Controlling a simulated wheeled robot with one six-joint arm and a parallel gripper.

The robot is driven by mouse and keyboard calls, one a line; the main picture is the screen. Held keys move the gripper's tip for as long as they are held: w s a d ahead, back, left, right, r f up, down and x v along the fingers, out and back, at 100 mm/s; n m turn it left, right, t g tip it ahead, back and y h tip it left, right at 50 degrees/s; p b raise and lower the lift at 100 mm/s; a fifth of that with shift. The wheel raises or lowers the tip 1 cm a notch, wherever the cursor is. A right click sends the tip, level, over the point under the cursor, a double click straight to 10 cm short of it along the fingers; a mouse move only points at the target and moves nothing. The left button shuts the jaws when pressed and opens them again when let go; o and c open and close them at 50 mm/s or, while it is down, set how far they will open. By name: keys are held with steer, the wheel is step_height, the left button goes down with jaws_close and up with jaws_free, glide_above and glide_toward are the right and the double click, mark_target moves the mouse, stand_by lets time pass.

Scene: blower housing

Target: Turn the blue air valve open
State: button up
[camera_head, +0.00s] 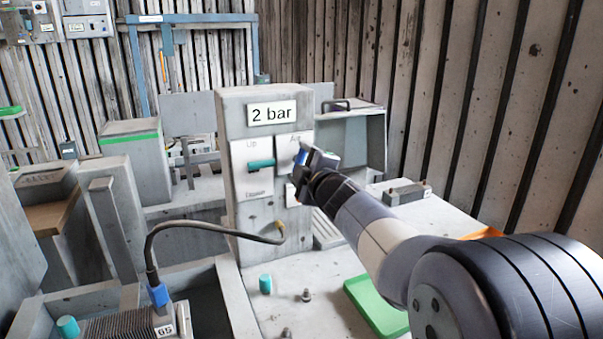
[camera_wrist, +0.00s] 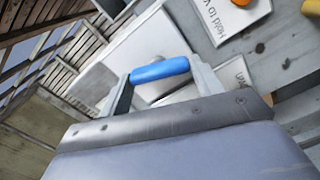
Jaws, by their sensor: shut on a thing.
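The blue air valve handle (camera_wrist: 160,70) lies between the two fingers of my gripper (camera_wrist: 158,80) in the wrist view. My gripper is shut on it. In the head view, my gripper (camera_head: 312,160) is at the right panel of the grey column (camera_head: 262,225) marked "2 bar", under the label "Air". Only a small blue bit of the handle (camera_head: 299,156) shows there, beside the dark fingers. The rest of it is hidden by my gripper.
A teal handle (camera_head: 261,164) sits on the left panel of the column, close to my gripper. A black hose (camera_head: 185,224) runs to the column's lower front. A green tray (camera_head: 376,307) and a teal peg (camera_head: 265,284) stand on the bench below.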

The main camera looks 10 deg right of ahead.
steer(key=shift+f+n+b, duration=0.1)
steer(key=shift+n+b, duration=0.85)
steer(key=shift+n, duration=0.95)
steer(key=o, duration=1)
steer(key=shift+s+d+p, duration=0.1)
steer(key=shift+s+d, duration=0.25)
steer(key=shift+s, duration=1.4)
steer(key=shift+s+d+p, duration=0.15)
steer(key=shift+s+d, duration=0.15)
steer(key=shift+s, duration=1.5)
steer(key=shift+s+d+p, duration=0.1)
steer(key=shift+s+d, duration=0.25)
steer(key=shift+s, duration=1.4)
